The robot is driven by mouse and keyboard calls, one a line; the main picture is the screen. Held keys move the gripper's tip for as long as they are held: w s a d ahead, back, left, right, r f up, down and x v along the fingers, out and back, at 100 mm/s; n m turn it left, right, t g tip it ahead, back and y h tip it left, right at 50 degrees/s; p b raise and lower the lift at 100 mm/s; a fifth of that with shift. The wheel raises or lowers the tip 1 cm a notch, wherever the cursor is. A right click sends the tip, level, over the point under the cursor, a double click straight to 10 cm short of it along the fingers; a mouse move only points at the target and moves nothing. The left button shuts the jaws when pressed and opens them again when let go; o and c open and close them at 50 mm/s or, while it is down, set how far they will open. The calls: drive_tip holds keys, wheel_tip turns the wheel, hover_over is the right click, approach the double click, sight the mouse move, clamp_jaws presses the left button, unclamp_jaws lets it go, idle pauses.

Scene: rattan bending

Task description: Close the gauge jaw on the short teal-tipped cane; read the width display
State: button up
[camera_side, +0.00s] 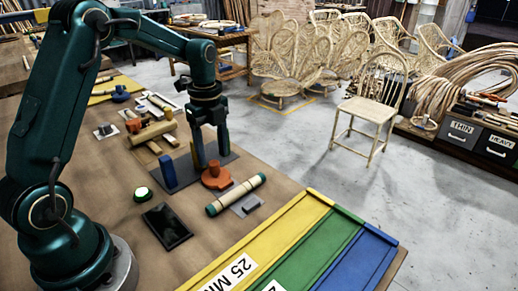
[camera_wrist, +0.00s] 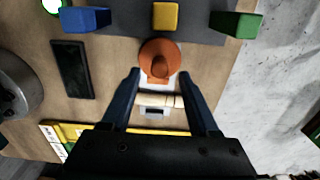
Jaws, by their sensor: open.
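A short pale cane (camera_side: 236,194) with teal ends lies on the table beside a small grey plate with a dark block (camera_side: 247,206). In the wrist view its pale middle (camera_wrist: 160,100) crosses between my fingers; its ends are hidden there. An orange rounded piece (camera_side: 216,176) stands just behind the cane; it also shows in the wrist view (camera_wrist: 158,58). Which part is the gauge jaw is unclear. My gripper (camera_side: 211,162) points down, open and empty, above the orange piece and cane. A black display panel (camera_side: 167,226) lies flat to the left, with no readable figure.
Blue (camera_side: 167,170), yellow (camera_wrist: 165,16) and green (camera_wrist: 236,24) blocks stand on a dark plate behind the orange piece. A round green-topped button (camera_side: 143,194) is at left. Yellow, green and blue trays (camera_side: 310,240) fill the front right. Wood pieces (camera_side: 152,132) lie farther back.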

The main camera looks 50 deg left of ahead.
sight(214, 162)
drive_tip(key=shift+f, duration=1.9)
clamp_jaws()
drive_tip(key=shift+d, duration=2.7)
unclamp_jaws()
drive_tip(key=shift+r, duration=2.6)
